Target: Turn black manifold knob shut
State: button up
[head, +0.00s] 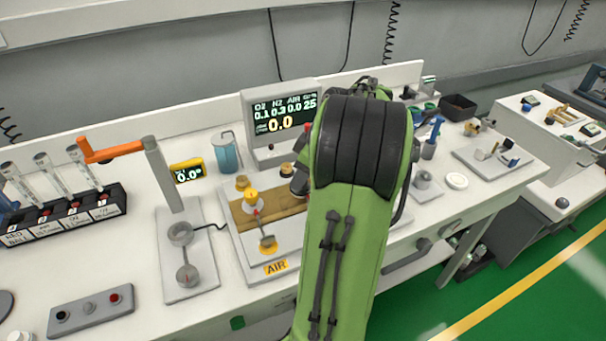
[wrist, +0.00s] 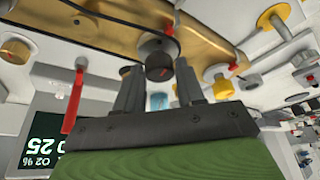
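The black manifold knob (wrist: 159,62) sits on the brass manifold block (wrist: 118,25) in the wrist view. My gripper (wrist: 155,70) has one finger on each side of this knob, with a visible gap on both sides, so it looks open around it. In the head view, a dark knob (head: 299,183) shows at the right end of the manifold (head: 283,206), beside my green arm. The arm hides the gripper and part of the manifold there.
A red lever (wrist: 73,100) stands left of my fingers in the wrist view. A yellow knob (wrist: 273,16) is at upper right. In the head view, a gas display (head: 282,114) stands behind the manifold, and a blue jar (head: 226,155) stands to its left.

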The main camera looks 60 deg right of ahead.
jog(key=c, duration=0.6)
jog(key=shift+m+h, duration=0.4)
jog(key=shift+m, duration=0.6)
jog(key=o, duration=1.1)
jog(key=shift+c, duration=0.2)
jog(key=p+v, duration=0.7)
jog(key=v, duration=0.8)
jog(key=shift+r+p, duration=0.35)
jog(key=shift+r, duration=0.05)
